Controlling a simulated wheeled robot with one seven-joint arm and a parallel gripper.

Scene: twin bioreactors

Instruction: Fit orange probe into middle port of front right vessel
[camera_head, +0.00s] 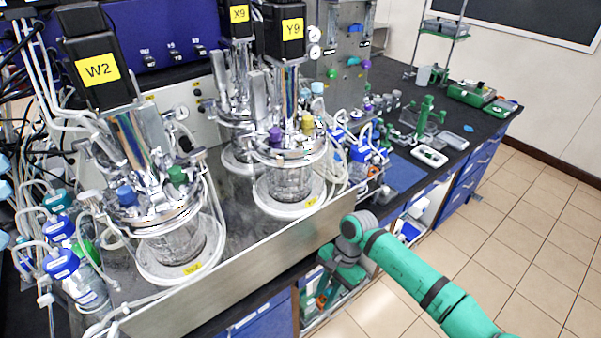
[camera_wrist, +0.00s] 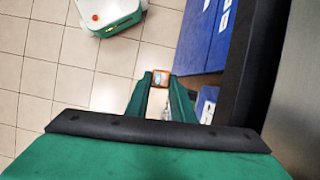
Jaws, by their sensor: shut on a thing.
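An orange piece (camera_wrist: 161,72), taken as the orange probe, shows between the fingertips of my gripper (camera_wrist: 160,82) in the wrist view. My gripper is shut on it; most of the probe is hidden. In the head view my wrist hangs low beside the bench's front edge, below and right of the vessels. The front right vessel (camera_head: 289,182), under the motor labelled Y9 (camera_head: 292,29), stands upright on the bench, apart from my gripper. Its lid carries a purple cap (camera_head: 275,137) at left and a yellow cap (camera_head: 307,122) at right. Its middle port cannot be made out clearly.
The W2 vessel (camera_head: 172,245) stands at front left, another vessel under X9 (camera_head: 239,14) behind. A metal panel (camera_head: 240,275) runs along the front of the vessels. Tubes and blue-capped bottles crowd both sides. The tiled floor (camera_head: 520,265) at right is clear.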

